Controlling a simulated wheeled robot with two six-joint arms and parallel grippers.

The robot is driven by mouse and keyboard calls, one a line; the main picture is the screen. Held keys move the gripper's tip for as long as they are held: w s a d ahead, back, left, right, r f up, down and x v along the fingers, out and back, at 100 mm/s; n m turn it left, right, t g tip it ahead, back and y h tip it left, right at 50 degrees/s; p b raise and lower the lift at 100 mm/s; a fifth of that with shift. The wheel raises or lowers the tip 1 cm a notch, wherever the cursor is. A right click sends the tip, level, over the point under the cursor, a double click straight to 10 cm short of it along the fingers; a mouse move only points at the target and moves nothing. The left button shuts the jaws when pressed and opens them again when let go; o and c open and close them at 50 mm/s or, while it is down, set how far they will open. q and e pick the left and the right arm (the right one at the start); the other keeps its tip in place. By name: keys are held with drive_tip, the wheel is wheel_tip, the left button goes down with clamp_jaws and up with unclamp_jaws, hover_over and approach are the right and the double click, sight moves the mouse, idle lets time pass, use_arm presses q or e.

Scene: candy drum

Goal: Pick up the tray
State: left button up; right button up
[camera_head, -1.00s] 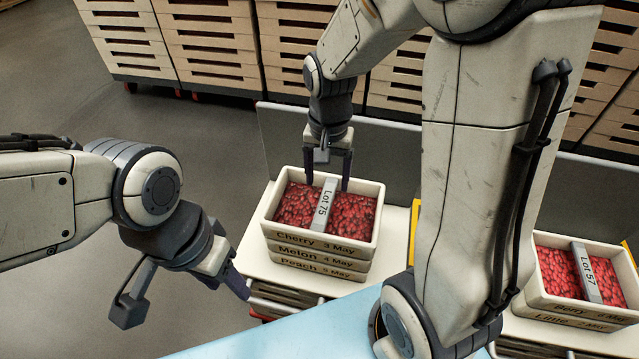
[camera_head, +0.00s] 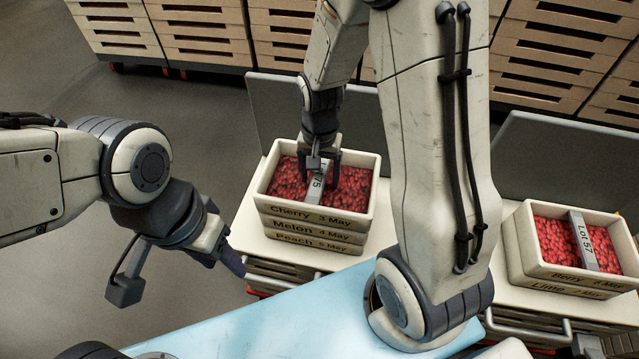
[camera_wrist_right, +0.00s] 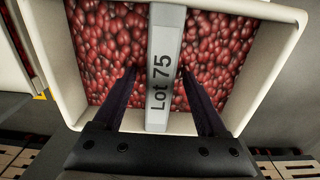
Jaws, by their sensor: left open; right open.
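The top tray (camera_head: 322,219), cream and labelled "Cherry 3 May", is full of red candies and sits on a stack with trays labelled Melon (camera_head: 318,235) and Peach (camera_head: 318,248). A grey bar (camera_head: 316,188) marked "Lot 75" spans its middle. My right gripper (camera_head: 322,178) is over this tray, open, its fingers on either side of the bar. In the right wrist view the fingers (camera_wrist_right: 162,75) straddle the bar (camera_wrist_right: 163,70), apart from it. My left gripper (camera_head: 240,268) is open and empty, in front and left of the stack.
A second stack (camera_head: 575,275) with a "Lot 57" bar (camera_head: 584,245) stands on another cart at the right. A light blue surface (camera_head: 290,315) lies in front. Crate stacks (camera_head: 205,35) line the back. Grey floor (camera_head: 60,270) is free at the left.

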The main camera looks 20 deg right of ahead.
clamp_jaws()
drive_tip(key=shift+r, duration=0.1)
idle(1.2)
